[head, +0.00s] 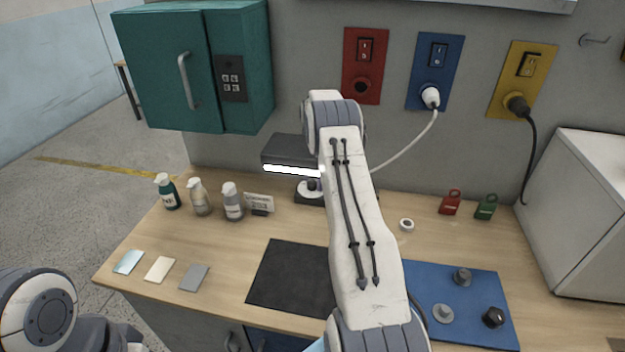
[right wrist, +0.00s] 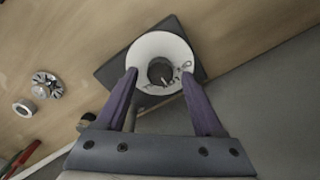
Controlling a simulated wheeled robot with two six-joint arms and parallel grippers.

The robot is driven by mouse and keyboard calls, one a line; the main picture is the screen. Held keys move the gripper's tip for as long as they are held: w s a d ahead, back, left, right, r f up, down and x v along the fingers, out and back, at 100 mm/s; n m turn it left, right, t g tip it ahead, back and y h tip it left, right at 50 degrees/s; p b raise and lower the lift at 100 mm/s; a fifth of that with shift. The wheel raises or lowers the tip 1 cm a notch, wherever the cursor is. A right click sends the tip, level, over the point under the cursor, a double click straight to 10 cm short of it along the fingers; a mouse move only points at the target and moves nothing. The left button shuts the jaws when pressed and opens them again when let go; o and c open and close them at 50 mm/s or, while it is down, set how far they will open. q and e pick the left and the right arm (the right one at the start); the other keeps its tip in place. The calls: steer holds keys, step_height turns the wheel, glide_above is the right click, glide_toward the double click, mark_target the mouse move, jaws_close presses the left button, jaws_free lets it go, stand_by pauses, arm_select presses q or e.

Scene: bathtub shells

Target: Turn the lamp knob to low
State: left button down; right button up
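The lamp (head: 290,152) stands at the back of the bench, with a dark box-like head and a lit white strip. Its base is partly hidden behind my right arm in the head view. In the right wrist view, a white round dial (right wrist: 160,47) with a dark knob (right wrist: 161,72) at its centre sits on a dark square base (right wrist: 113,75). My right gripper (right wrist: 160,76) is open, its fingertips apart over opposite sides of the dial with the knob between them. I cannot tell whether they touch the dial. My left gripper is not in view.
Several bottles (head: 200,197) and a small sign (head: 259,203) stand left of the lamp. A black mat (head: 285,278) and a blue mat (head: 470,325) with knobs lie in front. A white ring (head: 406,225) lies right of my arm. A teal cabinet (head: 160,60) hangs at the upper left.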

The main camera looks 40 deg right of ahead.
steer(key=shift+r, duration=0.25)
step_height(320, 180, up, 10)
steer(key=b, duration=0.2)
stand_by(0.6)
